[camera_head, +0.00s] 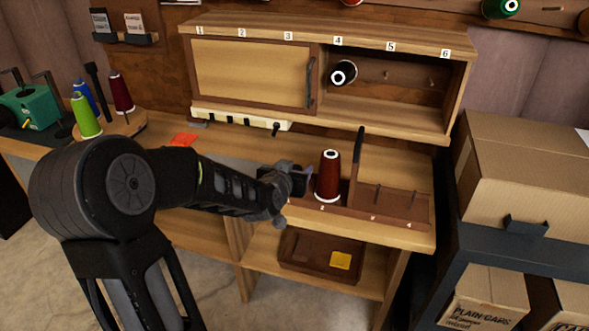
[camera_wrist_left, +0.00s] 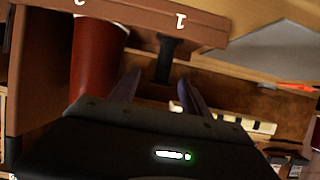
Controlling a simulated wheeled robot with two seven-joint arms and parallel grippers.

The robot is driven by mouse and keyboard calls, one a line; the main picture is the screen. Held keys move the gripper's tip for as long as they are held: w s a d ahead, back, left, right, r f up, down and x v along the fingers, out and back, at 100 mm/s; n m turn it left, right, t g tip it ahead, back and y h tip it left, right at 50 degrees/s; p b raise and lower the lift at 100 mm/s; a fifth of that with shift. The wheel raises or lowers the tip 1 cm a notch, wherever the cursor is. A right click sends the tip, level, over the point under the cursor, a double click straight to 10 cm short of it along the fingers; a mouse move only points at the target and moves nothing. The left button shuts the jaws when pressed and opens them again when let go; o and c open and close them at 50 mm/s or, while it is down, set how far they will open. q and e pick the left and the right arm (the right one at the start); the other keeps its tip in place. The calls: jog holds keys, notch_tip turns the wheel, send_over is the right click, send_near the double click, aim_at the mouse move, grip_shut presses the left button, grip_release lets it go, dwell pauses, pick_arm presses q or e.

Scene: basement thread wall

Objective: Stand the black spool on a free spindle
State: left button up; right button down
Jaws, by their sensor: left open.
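The black spool (camera_head: 343,73) sits on its side in the open part of the wall cabinet, near label 4, its pale end facing out. The low brown spindle rack (camera_head: 388,213) stands on the bench. A dark red spool (camera_head: 327,176) stands upright at its position 2, and thin bare spindles (camera_head: 377,194) show at positions 3 and 4. My left gripper (camera_head: 298,180) is open at the rack's left end, beside the red spool. In the left wrist view its fingers (camera_wrist_left: 160,88) flank a dark upright piece (camera_wrist_left: 165,57) by label 1; I cannot tell whether they touch it.
A tall black post (camera_head: 359,147) rises from the rack between the red spool and the bare spindles. The cabinet's sliding door (camera_head: 250,72) covers its left side. A white power strip (camera_head: 240,120) lies below it. Cardboard boxes (camera_head: 525,160) crowd the right.

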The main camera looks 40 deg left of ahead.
pick_arm(q)
jog(key=shift+s, duration=0.1)
jog(key=v, duration=0.7)
jog(key=shift+s, duration=0.3)
jog(key=shift+d+r, duration=0.1)
jog(key=shift+d, duration=0.05)
